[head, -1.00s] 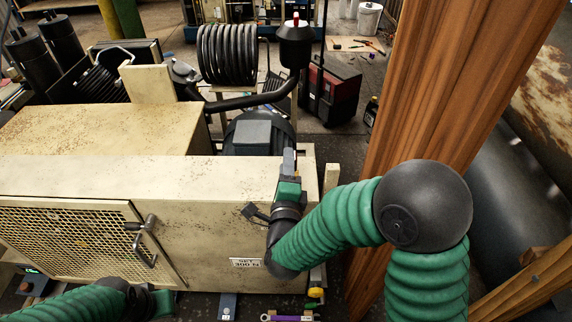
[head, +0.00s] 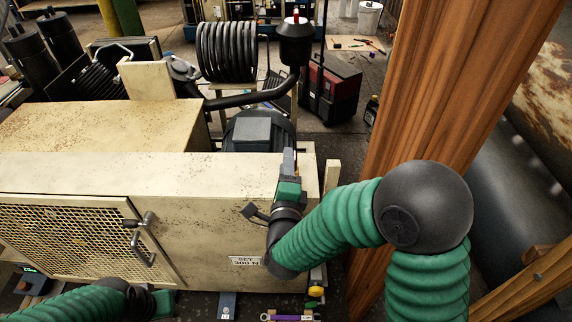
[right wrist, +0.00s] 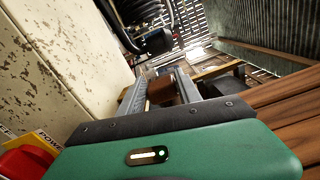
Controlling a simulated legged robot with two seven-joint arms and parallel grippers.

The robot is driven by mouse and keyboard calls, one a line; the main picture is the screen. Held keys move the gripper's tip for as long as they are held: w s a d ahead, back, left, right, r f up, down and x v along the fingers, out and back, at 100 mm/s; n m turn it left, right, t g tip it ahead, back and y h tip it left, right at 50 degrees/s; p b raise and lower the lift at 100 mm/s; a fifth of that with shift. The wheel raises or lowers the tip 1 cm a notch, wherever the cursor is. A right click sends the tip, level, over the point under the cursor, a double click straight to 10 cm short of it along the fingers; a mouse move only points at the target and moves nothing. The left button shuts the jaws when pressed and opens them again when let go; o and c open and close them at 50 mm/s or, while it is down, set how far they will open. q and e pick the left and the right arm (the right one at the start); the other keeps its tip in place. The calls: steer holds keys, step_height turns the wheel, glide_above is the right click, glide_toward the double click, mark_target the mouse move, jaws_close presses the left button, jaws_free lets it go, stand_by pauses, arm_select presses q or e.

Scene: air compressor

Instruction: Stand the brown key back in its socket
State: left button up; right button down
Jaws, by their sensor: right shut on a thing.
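My right gripper (head: 289,160) is at the right end of the cream cabinet, seen from behind, with its fingers pointing away. In the right wrist view its two grey fingers stand on either side of a small brown block, which I take to be the brown key (right wrist: 161,91). The gripper is shut on it. In the head view the key is mostly hidden by the gripper. I cannot make out the socket in either view. My left gripper (head: 152,302) is low at the left, in front of the cabinet; its fingers cannot be made out.
The cream cabinet (head: 90,170) with a mesh door and handle fills the left. A grey motor (head: 257,132) is behind it. A wooden post (head: 425,110) stands close on the right. A purple-handled tool (head: 290,317) lies at the bottom. A red and black case (head: 331,90) stands behind.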

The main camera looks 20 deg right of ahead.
arm_select(q)
steer(key=shift+f, duration=0.3)
arm_select(e)
steer(key=shift+f, duration=0.25)
steer(key=c, duration=0.7)
jaws_free()
steer(key=shift+s, duration=0.1)
steer(key=shift+c, duration=0.2)
arm_select(q)
steer(key=shift+s, duration=0.1)
